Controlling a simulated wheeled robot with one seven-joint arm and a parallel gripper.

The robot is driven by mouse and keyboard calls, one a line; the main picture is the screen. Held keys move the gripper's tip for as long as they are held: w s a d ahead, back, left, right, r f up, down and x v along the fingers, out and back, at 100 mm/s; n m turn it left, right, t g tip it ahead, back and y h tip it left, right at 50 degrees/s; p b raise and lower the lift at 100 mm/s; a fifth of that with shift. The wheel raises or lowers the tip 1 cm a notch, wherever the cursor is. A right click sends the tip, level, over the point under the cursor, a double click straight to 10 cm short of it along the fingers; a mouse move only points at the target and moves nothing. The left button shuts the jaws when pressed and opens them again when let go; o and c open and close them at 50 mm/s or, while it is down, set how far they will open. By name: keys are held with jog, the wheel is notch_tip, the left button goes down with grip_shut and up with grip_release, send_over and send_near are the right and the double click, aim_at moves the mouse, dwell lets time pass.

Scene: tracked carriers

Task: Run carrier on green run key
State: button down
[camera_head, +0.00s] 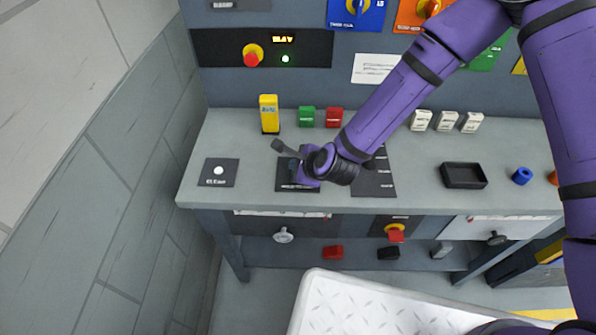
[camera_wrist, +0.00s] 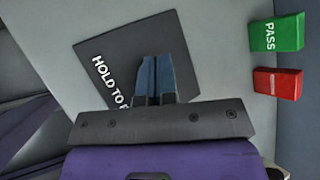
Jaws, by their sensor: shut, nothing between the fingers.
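My gripper (camera_wrist: 156,75) is shut and empty, its two blue-grey fingers side by side. In the wrist view the fingers are over a dark plate (camera_wrist: 118,50) with white lettering that reads "HOLD TO R…", the rest covered. In the head view this dark plate (camera_head: 284,186) lies on the grey bench, partly behind my wrist. No green key shows on the plate; the fingers and wrist cover part of it. I cannot tell whether the fingertips touch anything. No carrier can be made out for certain.
Green (camera_head: 307,116) and red (camera_head: 335,117) blocks stand behind the plate; the green one reads "PASS" in the wrist view (camera_wrist: 277,35). A yellow block (camera_head: 269,113), a plate with a white button (camera_head: 219,171) and a black tray (camera_head: 463,176) are on the bench.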

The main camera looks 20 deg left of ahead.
jog(key=shift+r, duration=0.5)
jog(key=shift+r, duration=2.5)
dwell(0.3)
